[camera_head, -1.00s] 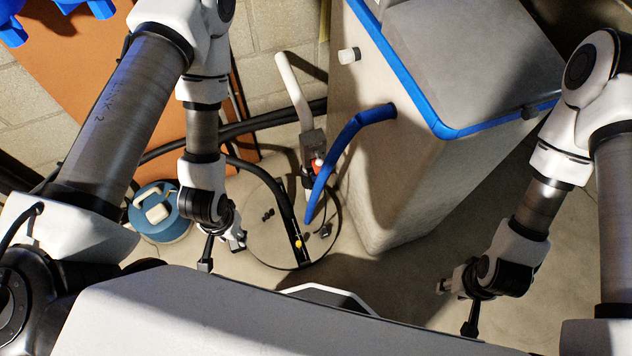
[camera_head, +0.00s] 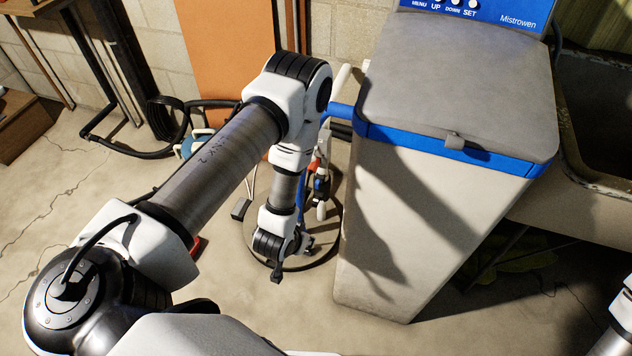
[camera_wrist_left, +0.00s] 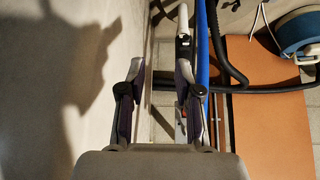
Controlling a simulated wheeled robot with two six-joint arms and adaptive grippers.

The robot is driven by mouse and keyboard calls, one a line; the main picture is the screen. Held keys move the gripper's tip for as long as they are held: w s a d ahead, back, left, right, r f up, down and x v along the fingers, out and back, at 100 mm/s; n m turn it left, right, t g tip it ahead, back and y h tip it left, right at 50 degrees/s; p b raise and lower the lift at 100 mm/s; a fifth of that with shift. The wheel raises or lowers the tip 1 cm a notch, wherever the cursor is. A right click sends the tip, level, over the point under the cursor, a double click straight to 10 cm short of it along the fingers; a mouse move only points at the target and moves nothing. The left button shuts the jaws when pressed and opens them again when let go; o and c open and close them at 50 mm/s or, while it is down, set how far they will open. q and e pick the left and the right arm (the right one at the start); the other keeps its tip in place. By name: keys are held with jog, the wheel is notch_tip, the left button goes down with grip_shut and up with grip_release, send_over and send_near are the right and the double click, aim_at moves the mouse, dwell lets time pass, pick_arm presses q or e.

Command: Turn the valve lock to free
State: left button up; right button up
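The valve assembly (camera_head: 321,183) stands upright on a white pipe, between the softener cabinet and my left forearm in the head view. A small red part (camera_head: 314,165) shows on it; the lock's setting is too small to read. My left gripper (camera_head: 307,242) is low in front of the valve, apart from it. In the left wrist view the left gripper (camera_wrist_left: 160,72) is open and empty, beside the cabinet's wall. The grey valve body (camera_wrist_left: 183,42) is beyond its right finger, which partly hides the parts below. My right gripper is outside the views.
The softener cabinet (camera_head: 410,225) stands right of the valve. A blue hose (camera_wrist_left: 203,50) runs close beside the valve. An orange board (camera_head: 205,45) leans at the back wall. Floor at the left is mostly clear.

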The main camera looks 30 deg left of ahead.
pick_arm(q)
jog(key=w+a+f+t+y+b, duration=0.2)
jog(key=w+a+f+t+b, duration=0.25)
jog(key=w+f+b, duration=0.7)
jog(key=n+t+y+b, duration=0.1)
jog(key=t+y+b, duration=0.1)
jog(key=t+b, duration=0.4)
send_near(317, 186)
jog(key=w, duration=0.2)
jog(key=b+x, duration=0.1)
jog(key=x, duration=0.1)
jog(key=b+x, duration=0.1)
jog(key=x, duration=0.1)
jog(key=b+x, duration=0.1)
jog(key=x, duration=0.1)
jog(key=shift+a+f, duration=0.3)
jog(key=shift+a, duration=0.05)
jog(key=shift+w+a+b, duration=0.15)
jog(key=shift+w+b, duration=0.15)
jog(key=shift+w, duration=0.2)
jog(key=shift+r+n, duration=0.1)
jog(key=shift+n, duration=0.2)
grip_shut()
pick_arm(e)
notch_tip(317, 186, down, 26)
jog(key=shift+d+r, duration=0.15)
